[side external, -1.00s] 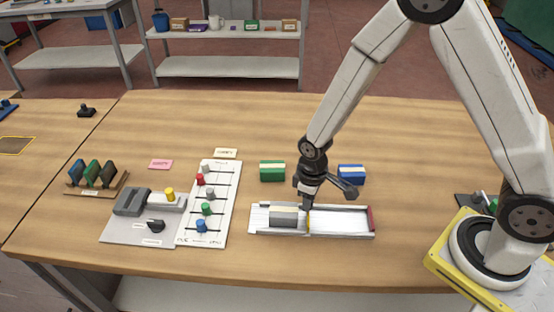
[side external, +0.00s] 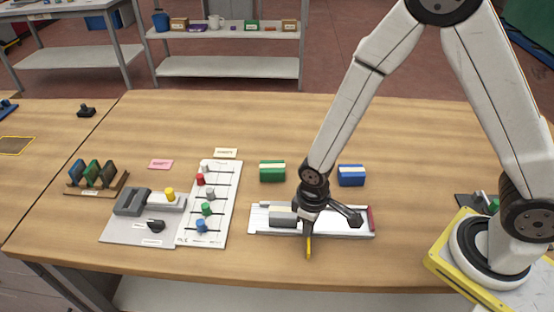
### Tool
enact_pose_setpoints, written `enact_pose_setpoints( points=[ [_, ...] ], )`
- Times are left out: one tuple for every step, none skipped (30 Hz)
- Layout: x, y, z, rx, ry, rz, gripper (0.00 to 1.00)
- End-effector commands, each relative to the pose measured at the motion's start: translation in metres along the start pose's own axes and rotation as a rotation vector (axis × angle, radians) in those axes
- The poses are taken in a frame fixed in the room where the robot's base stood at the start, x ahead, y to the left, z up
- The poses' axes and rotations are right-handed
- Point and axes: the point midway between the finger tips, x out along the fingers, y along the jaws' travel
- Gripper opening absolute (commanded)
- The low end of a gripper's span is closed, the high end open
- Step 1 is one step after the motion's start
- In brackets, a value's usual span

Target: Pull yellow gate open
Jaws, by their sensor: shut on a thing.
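The yellow gate (side external: 309,246) is a thin upright-looking strip at the middle of the white channel tray (side external: 346,224). It now sticks out past the tray's front edge toward the camera. My gripper (side external: 308,226) is over the tray's middle and shut on the gate. The fingertips and the gate's rear part are mostly hidden by the gripper body. A grey block (side external: 282,219) lies in the tray just left of the gripper. The tray's right part looks empty, with a red end piece (side external: 371,217).
A green block (side external: 272,171) and a blue block (side external: 351,175) sit behind the tray. A white slider board (side external: 225,210) with coloured knobs and a grey switch panel (side external: 124,231) stand to the left. The table in front of the tray is clear.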

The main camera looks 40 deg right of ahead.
Motion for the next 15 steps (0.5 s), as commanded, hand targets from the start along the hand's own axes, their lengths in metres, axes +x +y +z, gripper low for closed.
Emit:
enact_pose_setpoints(
  points=[
    [-0.0003,0.0001,-0.0003,0.000,0.002,0.000,0.00],
    [-0.0003,0.0002,-0.0003,0.000,0.002,0.000,0.00],
    [-0.0003,0.0003,-0.0004,0.000,0.002,0.000,0.00],
    [-0.0003,0.0004,-0.0004,0.000,0.002,0.000,0.00],
    [-0.0003,0.0004,-0.0004,0.000,0.002,0.000,0.00],
    [-0.0003,0.0005,-0.0004,0.000,0.002,0.000,0.33],
    [-0.0003,0.0005,-0.0004,0.000,0.002,0.000,0.42],
    [-0.0003,0.0006,-0.0005,0.000,0.002,0.000,0.52],
    [-0.0003,0.0006,-0.0004,0.000,0.002,0.000,0.64],
    [-0.0003,0.0006,-0.0005,0.000,0.002,0.000,0.65],
    [-0.0003,0.0006,-0.0005,0.000,0.002,0.000,0.65],
    [-0.0002,0.0007,-0.0004,0.000,0.002,0.000,0.65],
    [-0.0002,0.0007,-0.0004,0.001,0.001,0.000,0.65],
    [-0.0002,0.0007,-0.0004,0.001,0.001,0.000,0.65],
    [-0.0002,0.0007,-0.0004,0.001,0.001,0.000,0.65]
  ],
)
